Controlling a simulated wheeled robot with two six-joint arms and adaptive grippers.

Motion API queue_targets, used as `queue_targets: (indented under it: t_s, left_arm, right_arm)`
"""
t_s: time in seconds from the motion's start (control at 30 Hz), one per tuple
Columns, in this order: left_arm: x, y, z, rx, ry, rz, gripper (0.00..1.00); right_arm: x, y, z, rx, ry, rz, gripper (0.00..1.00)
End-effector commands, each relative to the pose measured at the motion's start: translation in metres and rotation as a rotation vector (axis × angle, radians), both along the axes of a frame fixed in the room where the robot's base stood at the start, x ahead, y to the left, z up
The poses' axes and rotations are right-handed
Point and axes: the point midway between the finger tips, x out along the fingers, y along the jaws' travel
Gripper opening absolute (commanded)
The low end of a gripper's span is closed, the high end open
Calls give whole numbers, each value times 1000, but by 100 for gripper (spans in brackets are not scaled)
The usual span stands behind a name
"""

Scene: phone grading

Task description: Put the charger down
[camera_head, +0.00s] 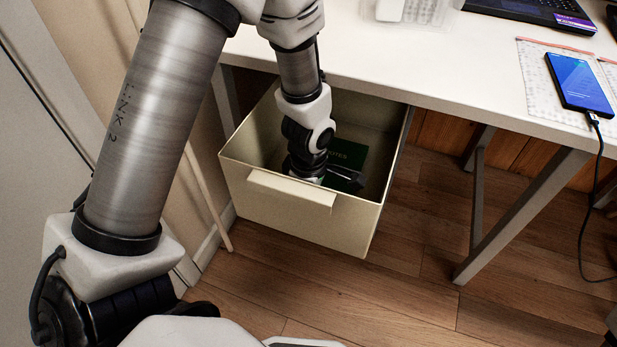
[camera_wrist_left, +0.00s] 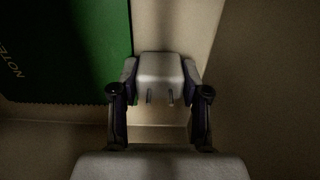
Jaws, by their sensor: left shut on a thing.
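The charger (camera_wrist_left: 160,68) is a pale block with two metal prongs. In the left wrist view it sits between the two fingers of my left gripper (camera_wrist_left: 159,90), which is shut on it. In the head view my left gripper (camera_head: 345,177) is down inside the open cream drawer (camera_head: 290,222). The charger cannot be made out there. Whether it touches the drawer floor cannot be told. My right gripper is not in view.
A green notebook (camera_wrist_left: 70,50) lies in the drawer beside the charger; it also shows in the head view (camera_head: 348,153). The drawer walls stand close around my gripper. The white desk (camera_head: 440,60) above holds a phone (camera_head: 580,82) with a cable plugged in.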

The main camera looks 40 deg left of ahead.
Motion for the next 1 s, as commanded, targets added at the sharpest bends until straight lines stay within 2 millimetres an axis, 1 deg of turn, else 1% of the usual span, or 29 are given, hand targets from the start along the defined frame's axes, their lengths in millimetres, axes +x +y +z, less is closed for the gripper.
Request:
queue_targets:
  t_s: [0.2,0.33,0.37,0.4,0.43,0.67,0.77,0.87,0.97,1.0]
  left_arm:
    - [0,0,0,0,-1,0,6]
    - [0,0,-5,0,-1,0,6]
    - [0,0,-4,0,-1,0,53]
    - [0,0,-3,0,-1,0,67]
    - [0,0,-3,0,-1,0,71]
    - [0,0,-3,0,-1,0,71]
    - [0,0,0,0,-1,0,71]
    - [1,0,13,1,-3,0,71]
    - [1,0,37,0,-5,0,71]
    - [1,0,48,0,-4,0,71]
  right_arm:
    - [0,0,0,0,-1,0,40]
    - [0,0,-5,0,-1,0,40]
    - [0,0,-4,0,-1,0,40]
    - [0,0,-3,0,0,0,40]
    - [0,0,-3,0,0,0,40]
    - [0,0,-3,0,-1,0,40]
    - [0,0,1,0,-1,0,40]
    - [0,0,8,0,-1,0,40]
    - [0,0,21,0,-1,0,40]
    - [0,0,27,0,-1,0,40]
